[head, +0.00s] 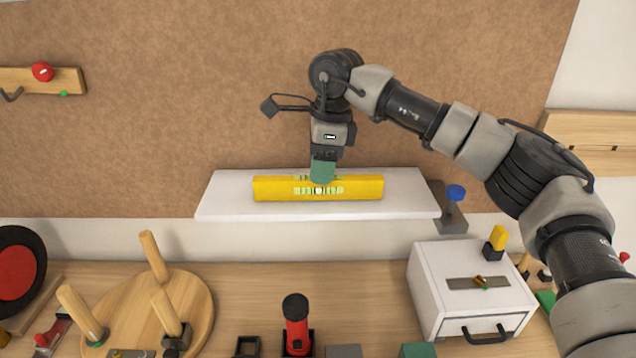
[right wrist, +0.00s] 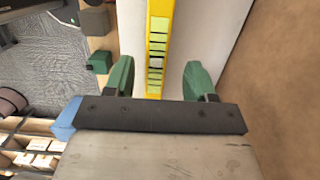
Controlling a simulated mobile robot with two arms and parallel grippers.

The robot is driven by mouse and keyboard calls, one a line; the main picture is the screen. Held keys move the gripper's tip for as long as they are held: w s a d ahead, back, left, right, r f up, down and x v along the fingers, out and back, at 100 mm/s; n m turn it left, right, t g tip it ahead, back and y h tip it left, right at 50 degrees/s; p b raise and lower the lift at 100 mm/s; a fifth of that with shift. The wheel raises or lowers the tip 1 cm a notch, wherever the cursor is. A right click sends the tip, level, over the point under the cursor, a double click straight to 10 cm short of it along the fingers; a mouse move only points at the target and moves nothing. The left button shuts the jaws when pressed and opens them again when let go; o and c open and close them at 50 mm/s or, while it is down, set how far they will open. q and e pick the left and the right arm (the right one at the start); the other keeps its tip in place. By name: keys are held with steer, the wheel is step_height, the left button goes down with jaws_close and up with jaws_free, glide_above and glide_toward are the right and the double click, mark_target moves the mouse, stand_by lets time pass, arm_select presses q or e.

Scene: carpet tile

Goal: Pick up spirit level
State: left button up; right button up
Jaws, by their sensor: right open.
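The yellow spirit level (head: 360,188) lies lengthwise on a white shelf (head: 230,200) in the head view. In the right wrist view the spirit level (right wrist: 156,60) runs up from the gripper's base, with a strip of pale markings along it. My right gripper (head: 321,180) points down at the middle of the level. Its green fingers (right wrist: 160,75) are open, one on each side of the level, with a gap on both sides. The level looks closer to the left finger in the wrist view. My left gripper is not in view.
A brown board stands behind the shelf. Below are a wooden workbench (head: 245,285), a white drawer box (head: 432,285), a round wooden peg stand (head: 200,290) and a red-and-black tool (head: 296,325). A blue-topped item (head: 455,193) stands by the shelf's right end.

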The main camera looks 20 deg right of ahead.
mark_target(318, 188)
steer(key=shift+s+a+f+p, duration=0.15)
steer(key=shift+f+p, duration=0.1)
steer(key=shift+f, duration=0.6)
steer(key=shift+a+f+p, duration=0.15)
steer(key=shift+f+p, duration=0.05)
steer(key=shift+f, duration=0.65)
steer(key=c, duration=0.9)
jaws_close()
steer(key=shift+r, duration=0.1)
